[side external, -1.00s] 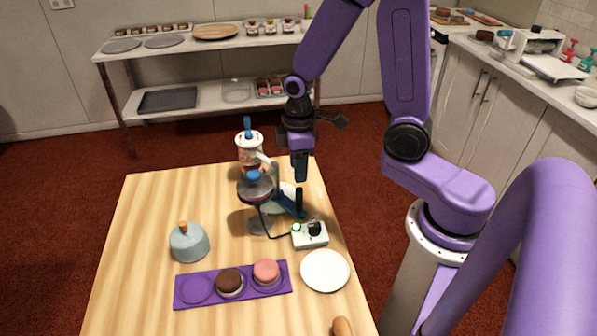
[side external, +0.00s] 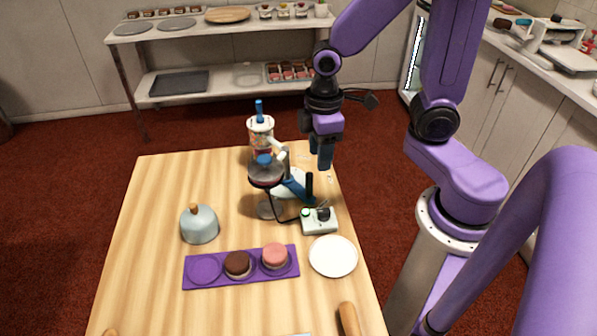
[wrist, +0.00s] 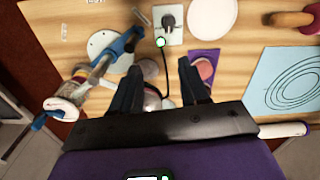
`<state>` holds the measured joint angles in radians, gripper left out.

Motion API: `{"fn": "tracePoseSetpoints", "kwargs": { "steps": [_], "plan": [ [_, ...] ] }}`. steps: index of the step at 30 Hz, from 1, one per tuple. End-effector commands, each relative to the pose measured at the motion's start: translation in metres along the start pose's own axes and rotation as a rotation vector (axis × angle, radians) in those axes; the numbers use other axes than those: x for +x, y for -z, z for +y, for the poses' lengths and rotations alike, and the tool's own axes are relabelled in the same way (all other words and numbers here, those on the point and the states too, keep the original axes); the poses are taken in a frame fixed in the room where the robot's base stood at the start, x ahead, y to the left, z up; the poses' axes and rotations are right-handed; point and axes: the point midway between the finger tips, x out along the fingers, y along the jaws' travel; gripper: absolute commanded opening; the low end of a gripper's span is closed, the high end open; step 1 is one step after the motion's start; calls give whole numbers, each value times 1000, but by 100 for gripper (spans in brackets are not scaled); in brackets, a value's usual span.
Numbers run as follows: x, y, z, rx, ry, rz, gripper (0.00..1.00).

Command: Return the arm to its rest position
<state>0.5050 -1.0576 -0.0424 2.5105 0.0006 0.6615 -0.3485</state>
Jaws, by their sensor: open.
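My gripper (side external: 322,158) hangs above the far right edge of the wooden table, pointing down. It is open and empty. In the wrist view my gripper (wrist: 162,90) shows its two dark fingers spread apart, with the table far below. My purple arm (side external: 455,60) reaches in from the right, its elbow raised.
A dispenser jar (side external: 261,140) with a blue handle and a control box (side external: 319,222) stand near the turntable. A purple tray (side external: 205,270) holds two small cakes. A white plate (side external: 333,256), a grey dome (side external: 199,224) and a rolling pin (side external: 349,320) are also on the table. The table's left side is clear.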

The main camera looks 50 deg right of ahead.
Motion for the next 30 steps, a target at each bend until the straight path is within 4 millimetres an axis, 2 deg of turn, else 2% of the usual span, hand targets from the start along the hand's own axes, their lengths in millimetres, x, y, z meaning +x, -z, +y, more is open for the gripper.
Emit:
{"fn": "tracePoseSetpoints", "kwargs": {
  "steps": [8, 18, 24, 30],
  "plan": [
    [-22, -19, -42, -80, 1, 11, 45],
    [-45, -55, -90, -166, 7, 19, 45],
    [-51, -68, -104, -193, 9, 20, 45],
    [-53, -71, -107, -197, 9, 19, 45]
  ]
}}
